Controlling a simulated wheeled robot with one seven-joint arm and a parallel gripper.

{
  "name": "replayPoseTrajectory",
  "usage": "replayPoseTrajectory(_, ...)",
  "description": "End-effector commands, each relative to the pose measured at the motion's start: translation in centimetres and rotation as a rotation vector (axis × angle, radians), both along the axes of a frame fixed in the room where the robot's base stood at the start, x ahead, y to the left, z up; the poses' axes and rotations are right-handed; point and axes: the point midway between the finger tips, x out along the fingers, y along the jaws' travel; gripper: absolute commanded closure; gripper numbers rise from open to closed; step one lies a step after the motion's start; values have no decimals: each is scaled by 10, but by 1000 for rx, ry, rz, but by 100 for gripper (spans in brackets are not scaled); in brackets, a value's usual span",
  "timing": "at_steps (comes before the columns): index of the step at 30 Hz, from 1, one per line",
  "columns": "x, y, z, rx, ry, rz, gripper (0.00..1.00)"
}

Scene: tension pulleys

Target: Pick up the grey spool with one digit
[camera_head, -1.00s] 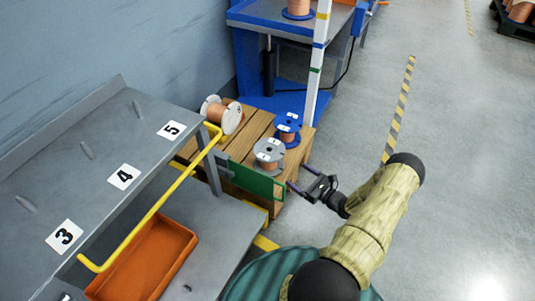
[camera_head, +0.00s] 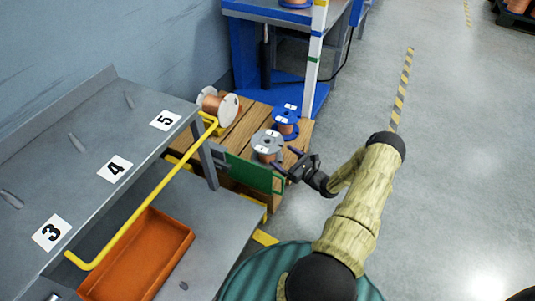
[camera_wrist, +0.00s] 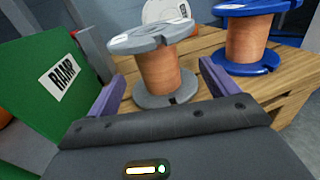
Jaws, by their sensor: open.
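The grey spool (camera_head: 267,146), wound with copper wire, stands upright on the wooden pallet stand. Its small label is too blurred to read. In the wrist view the grey spool (camera_wrist: 160,68) is straight ahead, just beyond and between my fingers. My gripper (camera_head: 288,164) is open, close to the spool's near right side. In the wrist view my gripper (camera_wrist: 155,92) shows its two purple fingers spread, with nothing held between them.
A blue spool (camera_head: 286,122) stands to the right of the grey one. A white spool (camera_head: 220,105) lies tilted behind. A green RAMP board (camera_wrist: 45,75) stands close on the left. A grey shelf (camera_head: 92,150) with a yellow rail (camera_head: 150,205) is at left.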

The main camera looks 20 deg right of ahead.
Motion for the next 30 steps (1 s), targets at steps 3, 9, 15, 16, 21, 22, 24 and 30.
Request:
replayPoseTrajectory(3, 20, 9, -4, -2, -1, 3, 14)
replayPoseTrajectory(9, 45, 18, -2, -3, -1, 0, 14)
replayPoseTrajectory(15, 47, 19, 0, 0, 1, -3, 14)
replayPoseTrajectory(16, 47, 19, 0, 0, 1, -3, 14)
replayPoseTrajectory(21, 48, 20, 0, 0, 1, -2, 14)
replayPoseTrajectory(22, 49, 20, -1, -1, 1, -3, 14)
replayPoseTrajectory(24, 52, 23, -2, -1, 0, -1, 14)
replayPoseTrajectory(30, 71, 38, -4, -2, -1, 1, 14)
